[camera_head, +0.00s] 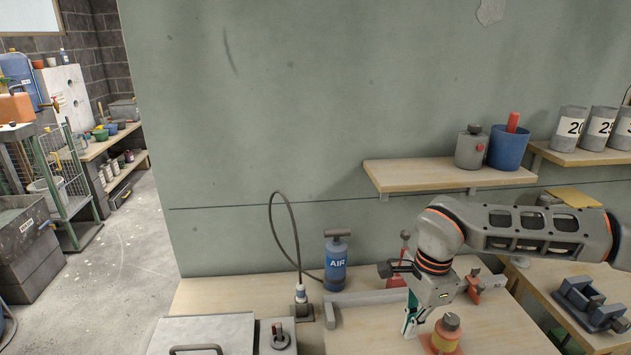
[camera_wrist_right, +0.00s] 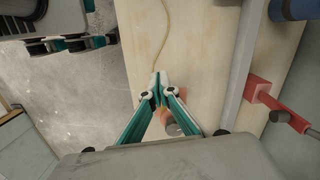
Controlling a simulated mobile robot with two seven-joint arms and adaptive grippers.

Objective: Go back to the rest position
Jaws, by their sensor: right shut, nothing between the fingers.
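My right gripper (camera_head: 410,325) is over the wooden workbench (camera_head: 490,325), with its fingers pointing down. In the right wrist view its two teal fingers (camera_wrist_right: 160,82) meet at the tips, and nothing is held between them. Just beside it in the head view stands an orange and yellow piece with a dark cap (camera_head: 444,335). In the right wrist view an orange part with a grey end (camera_wrist_right: 172,127) shows behind the fingers. I cannot tell whether the gripper touches anything. My left gripper is not seen in the head view.
A blue air bottle (camera_head: 335,263), a grey bar (camera_head: 365,298) and a red-handled tool (camera_head: 404,245) are behind the gripper. A shelf (camera_head: 440,178) carries a grey canister (camera_head: 470,148) and a blue cup (camera_head: 508,148). A blue-grey vise (camera_head: 590,305) is at right.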

